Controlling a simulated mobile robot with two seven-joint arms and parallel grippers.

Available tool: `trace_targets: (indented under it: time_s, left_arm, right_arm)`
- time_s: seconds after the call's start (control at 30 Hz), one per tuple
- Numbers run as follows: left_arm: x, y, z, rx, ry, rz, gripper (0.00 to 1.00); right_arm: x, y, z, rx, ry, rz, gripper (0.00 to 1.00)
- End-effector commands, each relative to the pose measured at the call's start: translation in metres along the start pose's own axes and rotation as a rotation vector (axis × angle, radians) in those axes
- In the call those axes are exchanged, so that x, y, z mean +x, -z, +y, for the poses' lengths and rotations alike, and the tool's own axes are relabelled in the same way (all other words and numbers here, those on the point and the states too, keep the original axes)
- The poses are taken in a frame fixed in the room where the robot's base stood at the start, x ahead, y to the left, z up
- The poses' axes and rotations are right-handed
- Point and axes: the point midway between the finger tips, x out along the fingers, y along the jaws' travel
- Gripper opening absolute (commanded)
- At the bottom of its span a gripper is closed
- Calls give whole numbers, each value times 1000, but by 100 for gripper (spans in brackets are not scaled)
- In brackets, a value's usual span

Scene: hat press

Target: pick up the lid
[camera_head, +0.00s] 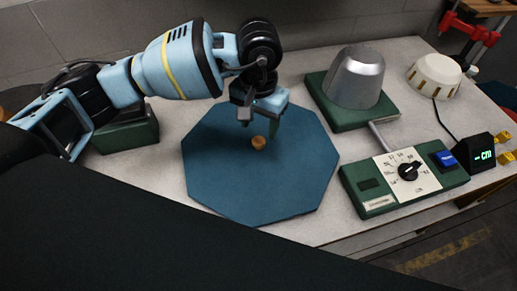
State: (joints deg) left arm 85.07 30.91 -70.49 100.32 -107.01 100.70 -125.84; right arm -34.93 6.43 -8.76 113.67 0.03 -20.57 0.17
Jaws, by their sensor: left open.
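The lid (215,165) looks like a flat, dark blue octagonal panel lying on the light table. A small round orange-brown knob (258,142) stands near its middle. My left gripper (259,124) points down just above and behind the knob, with its fingers apart and nothing held. From this view I cannot tell whether a finger touches the knob. My right gripper is not in view.
A metal dome on a green base (335,125) stands behind and right of the lid. A green control box (375,207) with a dial sits at its right. A cream dome (433,77) and a black display (476,153) are farther right.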

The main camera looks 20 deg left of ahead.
Motion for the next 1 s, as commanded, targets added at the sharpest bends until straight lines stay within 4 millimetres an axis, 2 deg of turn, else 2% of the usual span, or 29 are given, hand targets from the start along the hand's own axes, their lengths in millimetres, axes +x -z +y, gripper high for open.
trace_targets:
  time_s: [0.17,0.33,0.63,1.0]
  left_arm:
    - [22,-4,1,-1,2,0,55]
    - [43,-4,1,-1,1,-3,55]
    - [48,-3,1,0,0,-1,55]
    - [47,-3,1,0,1,-2,8]
  right_arm:
    - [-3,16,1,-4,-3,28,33]
    - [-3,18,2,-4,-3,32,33]
    - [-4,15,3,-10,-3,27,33]
    - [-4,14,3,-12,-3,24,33]
